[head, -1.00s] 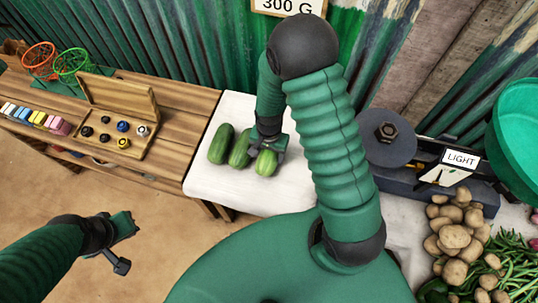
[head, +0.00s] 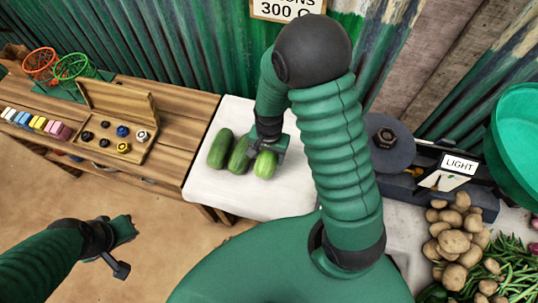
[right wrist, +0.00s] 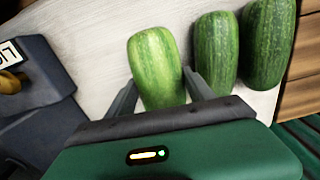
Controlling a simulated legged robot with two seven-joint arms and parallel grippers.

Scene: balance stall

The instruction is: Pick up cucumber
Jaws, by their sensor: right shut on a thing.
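Three green cucumbers are at the white-topped table (head: 255,197). The right gripper (head: 268,153) is shut on the rightmost, lightest cucumber (head: 265,164). In the right wrist view that cucumber (right wrist: 156,68) sits between the two fingers of the right gripper (right wrist: 158,92). The middle cucumber (head: 239,155) and the left, darker cucumber (head: 220,149) lie beside it on the white top. Whether the held cucumber is clear of the white top is hard to tell. My left gripper (head: 125,250) is at the lower left over the floor, far from the cucumbers; its finger opening is unclear.
A balance scale with a grey pan (head: 392,140) and a "LIGHT" sign (head: 459,163) stands at the right, with a green bowl (head: 515,150) behind. Potatoes (head: 455,240) and green beans (head: 510,262) lie below it. A wooden weight box (head: 115,135) sits on the left bench.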

